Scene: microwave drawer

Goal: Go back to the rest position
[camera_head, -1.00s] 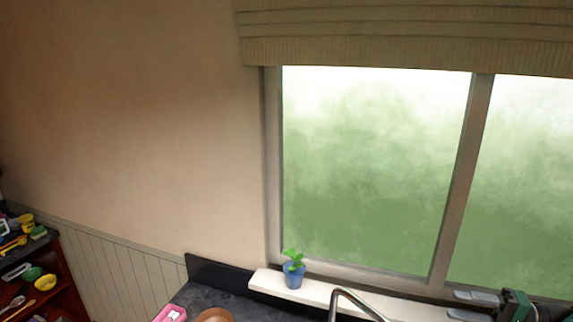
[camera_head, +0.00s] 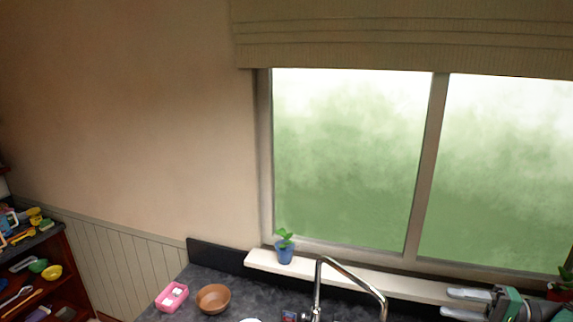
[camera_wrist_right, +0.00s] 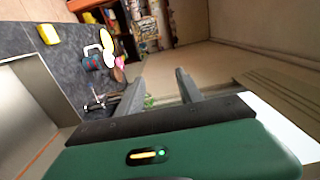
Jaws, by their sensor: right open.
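My right gripper (camera_head: 466,303) shows at the lower right of the head view, in front of the windowsill. Its two grey fingers point left and are apart, with nothing between them. In the right wrist view the open fingers (camera_wrist_right: 160,92) reach away from the green gripper body, empty. My left gripper is not in view. No microwave or drawer can be made out in the head view.
A dark counter (camera_head: 200,280) holds a pink box (camera_head: 172,297) and a brown bowl (camera_head: 213,298). A curved faucet (camera_head: 350,278) rises near the sill. A blue potted plant (camera_head: 285,252) stands on the sill. A shelf with several items (camera_head: 60,250) stands at far left.

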